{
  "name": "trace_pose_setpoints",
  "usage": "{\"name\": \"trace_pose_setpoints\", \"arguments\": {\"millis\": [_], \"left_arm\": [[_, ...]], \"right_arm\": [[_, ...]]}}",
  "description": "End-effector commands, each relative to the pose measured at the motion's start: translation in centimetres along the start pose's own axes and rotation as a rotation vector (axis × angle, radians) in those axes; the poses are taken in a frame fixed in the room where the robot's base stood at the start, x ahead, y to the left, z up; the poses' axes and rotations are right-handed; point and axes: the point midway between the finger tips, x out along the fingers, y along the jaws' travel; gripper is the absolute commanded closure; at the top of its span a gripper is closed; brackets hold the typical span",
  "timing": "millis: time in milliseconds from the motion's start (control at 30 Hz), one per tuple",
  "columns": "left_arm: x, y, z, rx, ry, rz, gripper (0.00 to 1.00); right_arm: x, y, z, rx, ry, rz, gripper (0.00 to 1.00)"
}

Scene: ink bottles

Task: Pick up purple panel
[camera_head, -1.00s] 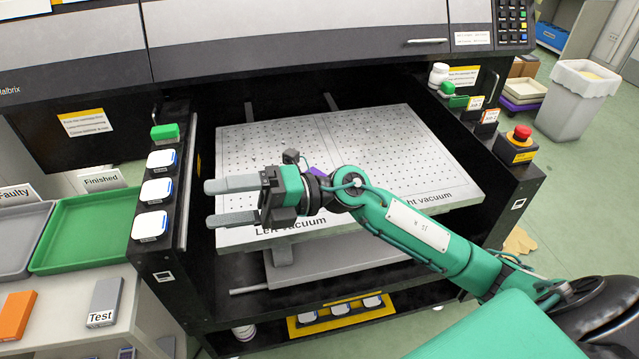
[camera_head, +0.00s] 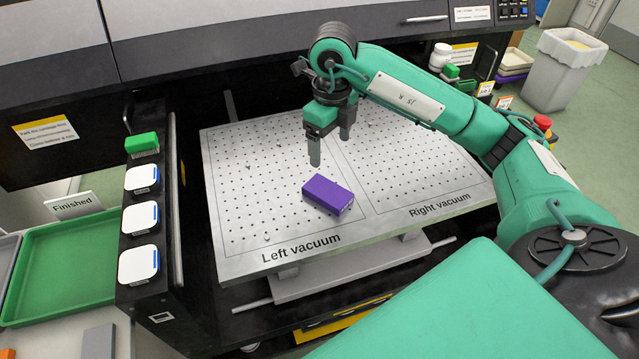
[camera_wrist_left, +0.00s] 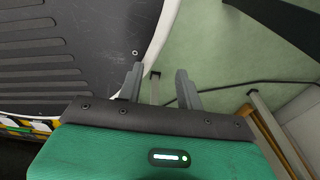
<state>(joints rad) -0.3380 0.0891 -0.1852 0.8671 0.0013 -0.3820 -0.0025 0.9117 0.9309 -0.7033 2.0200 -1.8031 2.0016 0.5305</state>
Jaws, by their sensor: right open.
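The purple panel (camera_head: 328,195) is a small box-shaped block lying on the perforated vacuum plate (camera_head: 240,218), near the line between the "Left vacuum" and "Right vacuum" areas. My right gripper (camera_head: 329,148) points down above the plate, just behind and above the purple panel, apart from it. Its fingers are open and nothing is between them. My left gripper (camera_wrist_left: 158,84) shows only in the left wrist view, with its two fingers apart and empty, over the floor away from the plate.
A black rail with several white pads (camera_head: 140,222) and a green button (camera_head: 142,143) borders the plate on the left. A green "Finished" tray (camera_head: 62,262) stands further left. A red emergency button (camera_head: 542,122) is at right. The printer's front overhangs the plate's back.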

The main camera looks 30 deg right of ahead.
Motion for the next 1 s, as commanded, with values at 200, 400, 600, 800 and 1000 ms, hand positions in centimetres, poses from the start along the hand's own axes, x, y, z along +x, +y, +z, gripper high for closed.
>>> {"name": "trace_pose_setpoints", "arguments": {"millis": [200,400,600,800,1000], "left_arm": [[-0.2,0.0,0.4,0.000,-0.004,0.001,0.64],[-0.3,0.1,0.7,0.001,-0.004,0.001,0.64],[-0.4,0.1,0.9,0.001,-0.007,0.001,0.64],[-1.2,0.1,1.7,0.001,-0.011,0.001,0.64],[-1.0,0.2,3.3,0.002,-0.029,0.003,0.64]], "right_arm": [[4.0,0.1,-0.1,-0.001,0.007,0.004,0.20],[7.1,0.2,-0.1,-0.002,0.003,0.005,0.20],[8.4,0.3,0.0,-0.004,0.002,0.005,0.20],[10.9,0.6,0.1,-0.003,0.005,0.006,0.20],[13.1,0.6,0.2,-0.003,0.001,0.005,0.20]]}}
